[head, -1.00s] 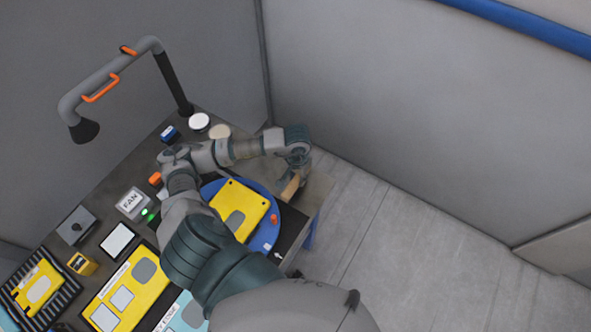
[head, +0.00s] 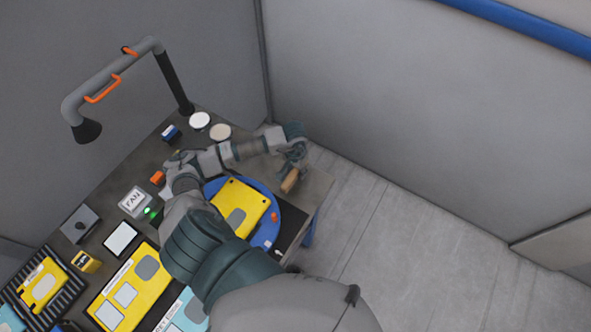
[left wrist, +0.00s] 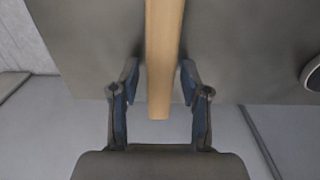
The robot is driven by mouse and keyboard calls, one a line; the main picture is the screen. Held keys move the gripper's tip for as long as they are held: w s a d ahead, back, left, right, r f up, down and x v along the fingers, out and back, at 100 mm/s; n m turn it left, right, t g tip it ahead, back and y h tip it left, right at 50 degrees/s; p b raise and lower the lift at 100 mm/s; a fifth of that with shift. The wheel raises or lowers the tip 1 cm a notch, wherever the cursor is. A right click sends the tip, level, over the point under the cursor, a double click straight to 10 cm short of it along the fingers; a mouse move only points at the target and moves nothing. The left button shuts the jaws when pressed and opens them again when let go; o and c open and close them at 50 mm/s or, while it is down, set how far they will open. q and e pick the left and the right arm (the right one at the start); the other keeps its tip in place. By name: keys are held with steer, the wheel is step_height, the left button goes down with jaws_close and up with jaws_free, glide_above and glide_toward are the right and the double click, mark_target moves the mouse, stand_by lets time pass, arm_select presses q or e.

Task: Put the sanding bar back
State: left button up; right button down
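The sanding bar (head: 290,180) is a tan wooden bar at the far right end of the workbench (head: 313,190). My left gripper (head: 294,162) is right at its upper end in the head view and partly hides it. In the left wrist view, the bar (left wrist: 163,50) runs down between the two fingers of the left gripper (left wrist: 160,80). The fingers are spread, with a gap on each side of the bar. Whether the bar rests flat on the bench is hard to tell. My right gripper is not in view.
A blue round plate (head: 268,225) with a yellow panel (head: 243,200) lies beside my left arm. A white disc (head: 200,120) and a beige disc (head: 220,132) are at the back edge. A grey lamp-like arm (head: 110,72) rises at the left. Grey walls stand behind.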

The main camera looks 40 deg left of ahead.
mark_target(295, 172)
arm_select(q)
steer(key=shift+a, duration=0.1)
steer(key=shift+r, duration=0.1)
steer(key=shift+a+r, duration=0.1)
steer(key=shift+r, duration=0.25)
step_height(295, 172, up, 11)
steer(key=b, duration=0.1)
steer(key=shift+r+b, duration=0.15)
steer(key=shift+b, duration=0.25)
steer(key=shift+s, duration=0.1)
